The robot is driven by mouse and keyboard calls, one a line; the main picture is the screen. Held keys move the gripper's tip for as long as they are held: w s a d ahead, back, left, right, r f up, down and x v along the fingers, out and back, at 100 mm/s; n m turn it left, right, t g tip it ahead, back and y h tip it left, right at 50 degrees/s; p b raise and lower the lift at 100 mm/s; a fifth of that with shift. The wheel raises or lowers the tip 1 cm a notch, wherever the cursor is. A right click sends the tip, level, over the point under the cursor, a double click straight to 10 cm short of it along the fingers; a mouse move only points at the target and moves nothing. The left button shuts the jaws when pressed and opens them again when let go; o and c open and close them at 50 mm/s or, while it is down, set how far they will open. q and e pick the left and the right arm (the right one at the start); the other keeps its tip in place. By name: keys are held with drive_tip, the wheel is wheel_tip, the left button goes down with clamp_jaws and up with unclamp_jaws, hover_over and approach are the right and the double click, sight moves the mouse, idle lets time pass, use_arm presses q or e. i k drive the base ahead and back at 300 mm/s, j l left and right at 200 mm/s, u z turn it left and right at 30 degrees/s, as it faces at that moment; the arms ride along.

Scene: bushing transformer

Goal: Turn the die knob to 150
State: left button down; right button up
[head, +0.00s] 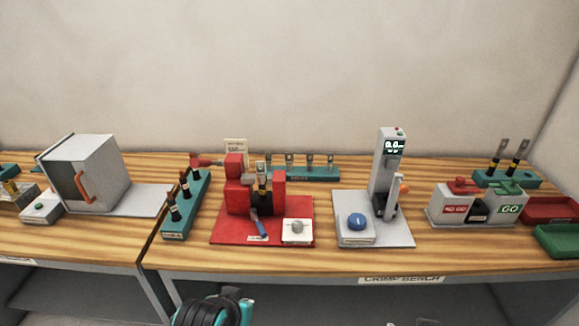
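The red crimping press (262,195) stands on a red base plate on the middle bench. The die knob is a small round grey knob (297,226) on a white dial plate (298,238) at the front right of that base. Its setting and scale marks are too small to read. A blue-handled lever (261,228) is just left of the dial plate. A black and teal part of my arm shows at the bottom edge, below the bench front and apart from the press. No fingertips of either gripper can be seen.
A grey device with a blue knob (357,222) and a lit display stands right of the press. Teal racks (185,210) flank it on the left and behind (313,174). A grey box with an orange handle (83,186) is farther left. NO GO and GO gauges (478,208) stand right.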

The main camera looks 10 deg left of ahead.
sight(298, 226)
drive_tip(key=i+j+u, duration=0.25)
drive_tip(key=i+j, duration=0.55)
drive_tip(key=i, duration=0.05)
